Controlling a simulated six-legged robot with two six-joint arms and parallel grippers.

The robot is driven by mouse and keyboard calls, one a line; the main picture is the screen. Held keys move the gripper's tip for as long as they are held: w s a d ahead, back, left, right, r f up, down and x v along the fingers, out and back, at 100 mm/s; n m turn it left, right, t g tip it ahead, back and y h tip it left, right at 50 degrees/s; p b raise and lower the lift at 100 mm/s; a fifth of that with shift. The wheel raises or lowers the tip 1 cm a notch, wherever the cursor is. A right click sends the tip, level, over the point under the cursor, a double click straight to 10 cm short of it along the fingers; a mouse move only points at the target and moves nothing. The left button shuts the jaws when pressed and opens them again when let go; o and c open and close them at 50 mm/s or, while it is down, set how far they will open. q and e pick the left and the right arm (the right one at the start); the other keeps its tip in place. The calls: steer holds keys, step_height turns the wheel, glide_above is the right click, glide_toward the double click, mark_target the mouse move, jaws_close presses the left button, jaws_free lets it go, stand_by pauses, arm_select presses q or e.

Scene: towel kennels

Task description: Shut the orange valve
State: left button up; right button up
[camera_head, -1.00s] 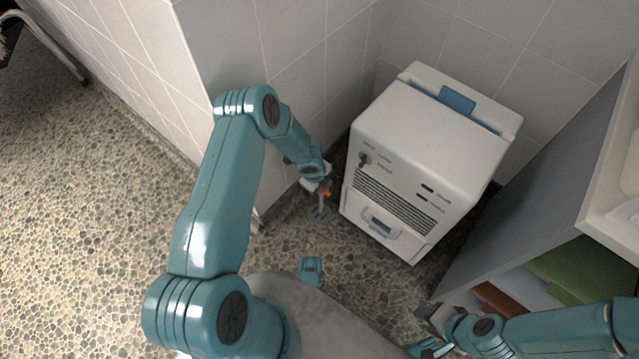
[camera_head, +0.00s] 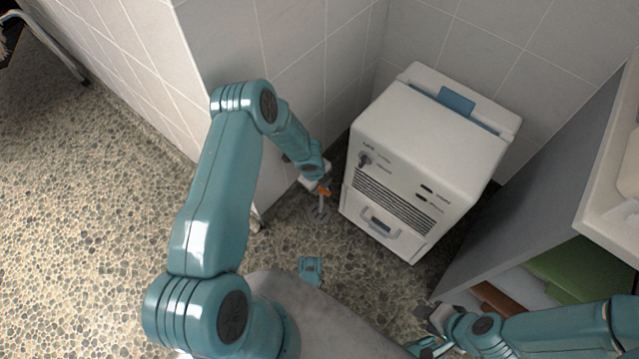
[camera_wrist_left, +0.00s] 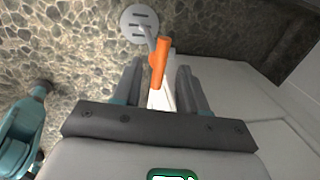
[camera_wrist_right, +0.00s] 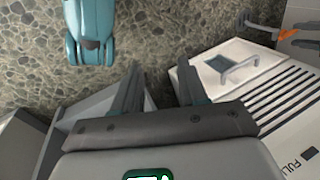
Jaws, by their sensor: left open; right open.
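The orange valve handle (camera_head: 324,191) sits on a thin grey pipe that rises from a round floor drain (camera_head: 318,213), between the tiled wall and the white machine. My left gripper (camera_head: 316,180) is open beside the handle. In the left wrist view, the handle (camera_wrist_left: 160,62) shows upright between the two spread fingers (camera_wrist_left: 157,82); I cannot tell if they touch it. The handle also shows in the right wrist view (camera_wrist_right: 288,34), lying roughly in line with a horizontal pipe. My right gripper (camera_head: 430,314) is open and empty, low at the right near the shelf unit.
The white machine (camera_head: 430,140) with a vent, knob and drawer handle stands just right of the valve. The tiled wall corner (camera_head: 235,120) is close on the left. A grey shelf unit (camera_head: 545,190) holding green folded towels (camera_head: 580,270) is on the right. Open pebbled floor (camera_head: 90,220) lies left.

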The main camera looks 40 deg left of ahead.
arm_select(q)
step_height(320, 180, up, 14)
steer(key=s+p, duration=0.2)
steer(key=p, duration=0.2)
steer(key=shift+s+r+p, duration=0.2)
steer(key=shift+s+p, duration=0.2)
arm_select(e)
steer(key=r, duration=0.3)
steer(key=s+a+r, duration=0.1)
steer(key=r, duration=0.1)
arm_select(q)
steer(key=shift+a, duration=0.1)
steer(key=s+d+n+g+h, duration=0.2)
steer(key=s+d+n+h, duration=0.2)
steer(key=s+d+n, duration=1.45)
step_height(320, 180, up, 29)
steer(key=n+p, duration=0.2)
steer(key=p, duration=2.6)
steer(key=shift+w+d, duration=0.25)
steer(key=shift+w, duration=0.05)
arm_select(e)
step_height(320, 180, up, 28)
steer(key=shift+s+n, duration=0.15)
steer(key=shift+n, duration=0.15)
arm_select(q)
steer(key=shift+f+n, duration=0.2)
steer(key=shift+n, duration=0.05)
arm_select(e)
steer(key=shift+a+f, duration=0.1)
steer(key=shift+f, duration=0.1)
